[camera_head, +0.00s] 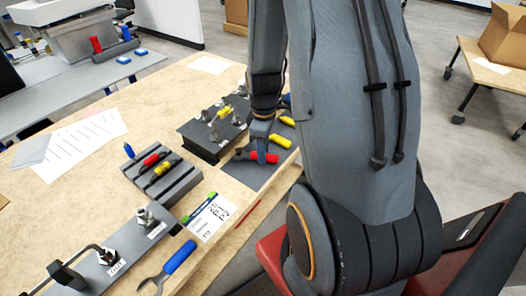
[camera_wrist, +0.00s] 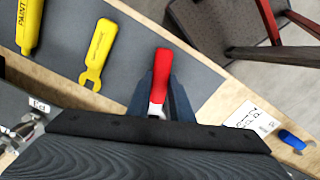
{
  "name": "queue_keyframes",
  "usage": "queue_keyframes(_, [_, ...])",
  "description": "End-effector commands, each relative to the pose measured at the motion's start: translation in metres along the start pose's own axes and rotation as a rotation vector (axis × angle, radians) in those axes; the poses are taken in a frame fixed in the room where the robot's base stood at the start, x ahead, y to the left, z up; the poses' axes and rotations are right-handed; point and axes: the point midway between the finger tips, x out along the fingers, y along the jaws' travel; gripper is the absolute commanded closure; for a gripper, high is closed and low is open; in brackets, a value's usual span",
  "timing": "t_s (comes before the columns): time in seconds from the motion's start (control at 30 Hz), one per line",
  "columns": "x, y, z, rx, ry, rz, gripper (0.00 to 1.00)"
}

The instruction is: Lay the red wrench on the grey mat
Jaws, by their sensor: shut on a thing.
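The red-handled wrench (camera_wrist: 163,72) is between the two fingers of my gripper (camera_wrist: 160,98) in the wrist view, and the fingers are shut on it. Its metal end is partly hidden by the gripper body. In the head view, the red wrench (camera_head: 271,158) shows under my gripper (camera_head: 261,152), over the grey mat (camera_head: 245,174). The mat (camera_wrist: 205,75) lies behind the wrench in the wrist view. I cannot tell whether the wrench touches the mat or hangs just above it.
A yellow wrench (camera_wrist: 97,55) and a yellow paint marker (camera_wrist: 28,25) lie on the mat. A dark fixture block (camera_head: 212,130) stands left of it. A grey slotted rack (camera_head: 162,178), a label card (camera_head: 208,216) and a blue wrench (camera_head: 172,263) are nearer. The table edge is close on the right.

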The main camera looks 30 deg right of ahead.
Motion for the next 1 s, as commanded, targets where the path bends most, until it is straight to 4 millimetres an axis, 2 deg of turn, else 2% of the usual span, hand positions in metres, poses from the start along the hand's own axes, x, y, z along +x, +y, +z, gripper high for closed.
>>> queue_keyframes(0.47, [0.0082, 0.0001, 0.0000, 0.000, 0.000, 0.000, 1.00])
queue_keyframes(0.5, [0.0079, 0.0002, 0.0000, 0.000, 0.000, 0.000, 0.75])
queue_keyframes(0.6, [0.0077, 0.0001, 0.0000, 0.000, 0.000, 0.000, 0.59])
queue_keyframes(1.0, [0.0020, 0.0006, -0.0003, 0.000, 0.001, 0.001, 0.59])
